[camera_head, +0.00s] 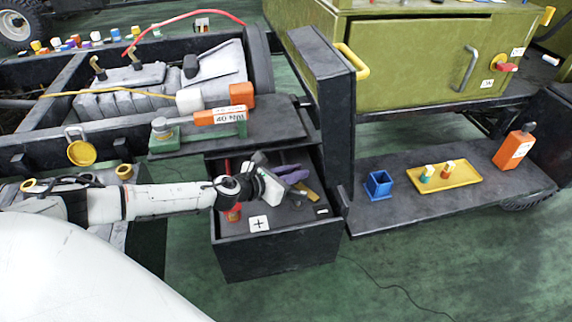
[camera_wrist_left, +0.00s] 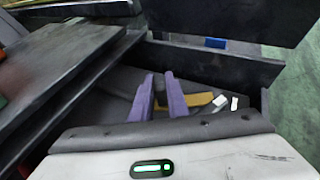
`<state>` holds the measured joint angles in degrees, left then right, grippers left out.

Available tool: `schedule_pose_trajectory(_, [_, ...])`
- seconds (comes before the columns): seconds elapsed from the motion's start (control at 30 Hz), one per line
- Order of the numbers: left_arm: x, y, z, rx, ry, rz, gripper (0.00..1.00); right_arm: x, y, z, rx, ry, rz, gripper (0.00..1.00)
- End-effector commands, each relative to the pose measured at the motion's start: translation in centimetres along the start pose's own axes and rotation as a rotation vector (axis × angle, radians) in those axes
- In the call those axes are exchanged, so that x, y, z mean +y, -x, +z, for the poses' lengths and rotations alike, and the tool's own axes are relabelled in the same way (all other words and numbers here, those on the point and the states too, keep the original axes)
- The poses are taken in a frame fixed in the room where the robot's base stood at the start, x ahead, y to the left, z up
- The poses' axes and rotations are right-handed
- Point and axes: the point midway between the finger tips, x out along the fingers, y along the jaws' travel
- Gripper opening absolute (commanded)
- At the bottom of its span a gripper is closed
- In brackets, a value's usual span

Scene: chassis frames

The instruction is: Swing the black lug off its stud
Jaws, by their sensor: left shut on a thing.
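My left gripper (camera_head: 298,175) reaches into the open dark box from the left. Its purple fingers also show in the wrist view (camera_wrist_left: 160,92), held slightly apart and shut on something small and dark. It appears to be the black lug, but its outline and the stud are mostly hidden by the fingers. A yellow-gold bar (camera_wrist_left: 198,99) lies just beyond the fingers, near two small white pieces (camera_wrist_left: 228,103). In the head view, a white plus label (camera_head: 259,223) and a red part (camera_head: 232,214) are at the box's left front. My right gripper is not in view.
The box walls (camera_head: 280,252) stand close around the gripper. A dark shelf (camera_head: 290,124) overhangs behind, with an orange-handled torque tool (camera_head: 220,116).

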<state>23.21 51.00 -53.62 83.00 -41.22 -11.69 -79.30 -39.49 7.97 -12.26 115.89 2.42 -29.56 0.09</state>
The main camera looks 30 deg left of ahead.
Motion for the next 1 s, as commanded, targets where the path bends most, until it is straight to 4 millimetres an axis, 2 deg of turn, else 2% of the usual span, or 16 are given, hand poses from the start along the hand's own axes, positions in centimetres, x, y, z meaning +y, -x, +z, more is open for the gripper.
schedule_pose_trajectory(0.3, [0.0, -0.2, 0.0, 0.000, -0.003, 0.008, 0.00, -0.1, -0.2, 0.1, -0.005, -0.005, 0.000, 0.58])
schedule_pose_trajectory(0.33, [0.1, -0.1, 0.0, 0.000, -0.003, 0.008, 0.16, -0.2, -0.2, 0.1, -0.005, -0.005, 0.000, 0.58])
schedule_pose_trajectory(0.37, [0.1, -0.1, 0.0, 0.000, -0.003, 0.008, 0.21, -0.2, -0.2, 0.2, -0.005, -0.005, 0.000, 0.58])
schedule_pose_trajectory(0.7, [-0.1, 0.1, 0.0, 0.001, -0.002, 0.005, 0.22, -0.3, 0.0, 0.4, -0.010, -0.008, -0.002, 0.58])
schedule_pose_trajectory(0.87, [-0.1, 2.0, -0.1, 0.003, -0.002, 0.005, 0.22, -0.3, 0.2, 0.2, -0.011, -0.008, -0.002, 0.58])
schedule_pose_trajectory(1.0, [0.0, 4.8, -0.1, 0.004, -0.004, 0.005, 0.22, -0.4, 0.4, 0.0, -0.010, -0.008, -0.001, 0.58])
